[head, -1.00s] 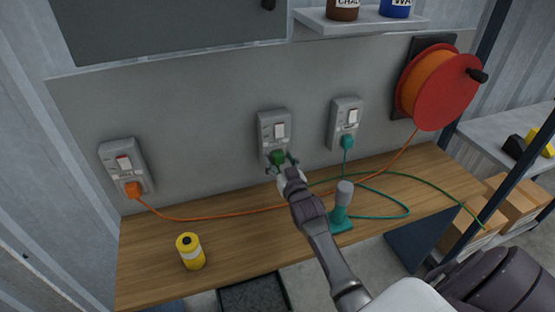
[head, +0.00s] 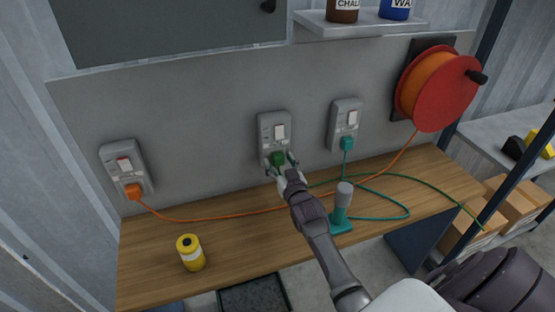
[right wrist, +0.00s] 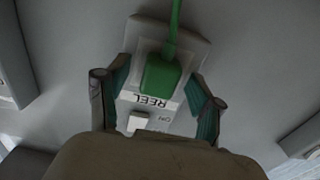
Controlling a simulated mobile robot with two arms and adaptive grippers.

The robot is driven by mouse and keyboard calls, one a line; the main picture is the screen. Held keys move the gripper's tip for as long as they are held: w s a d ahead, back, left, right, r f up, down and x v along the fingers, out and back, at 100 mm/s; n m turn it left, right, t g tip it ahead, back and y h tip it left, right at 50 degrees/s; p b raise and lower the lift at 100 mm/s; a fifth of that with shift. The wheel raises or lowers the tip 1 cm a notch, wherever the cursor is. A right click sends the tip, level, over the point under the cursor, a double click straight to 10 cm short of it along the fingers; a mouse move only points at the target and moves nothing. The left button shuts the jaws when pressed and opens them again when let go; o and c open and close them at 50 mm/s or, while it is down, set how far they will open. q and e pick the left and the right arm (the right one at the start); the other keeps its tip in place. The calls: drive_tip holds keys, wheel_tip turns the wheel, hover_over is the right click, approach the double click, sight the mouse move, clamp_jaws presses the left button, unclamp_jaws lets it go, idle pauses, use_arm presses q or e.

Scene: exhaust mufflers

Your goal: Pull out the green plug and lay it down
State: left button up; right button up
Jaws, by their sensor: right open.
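The green plug (head: 278,158) sits in the middle wall socket (head: 274,127). In the right wrist view the green plug (right wrist: 161,78) has its cord leaving at the top of the picture, and a "REEL" label shows beside it on the socket. My right gripper (head: 282,164) is at the plug, and in the right wrist view its fingers (right wrist: 158,92) are spread on both sides of the plug with gaps. My left gripper is not in view.
An orange plug (head: 133,189) is in the left socket and a teal plug (head: 347,143) in the right one. A teal tool (head: 342,208) and a yellow can (head: 190,252) stand on the wooden bench (head: 150,260). Orange, green and teal cords lie on the bench.

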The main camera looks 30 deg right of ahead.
idle(0.4)
clamp_jaws()
idle(0.4)
drive_tip(key=shift+s+p, duration=0.2)
drive_tip(key=shift+p, duration=0.2)
drive_tip(key=shift+s+a+r+p, duration=0.1)
drive_tip(key=shift+s+p, duration=0.1)
drive_tip(key=shift+s, duration=0.15)
drive_tip(key=shift+s+a+p, duration=0.1)
drive_tip(key=shift+s+p, duration=0.05)
drive_tip(key=shift+s, duration=0.15)
drive_tip(key=shift+p+v, duration=1.3)
drive_tip(key=shift+v, duration=0.85)
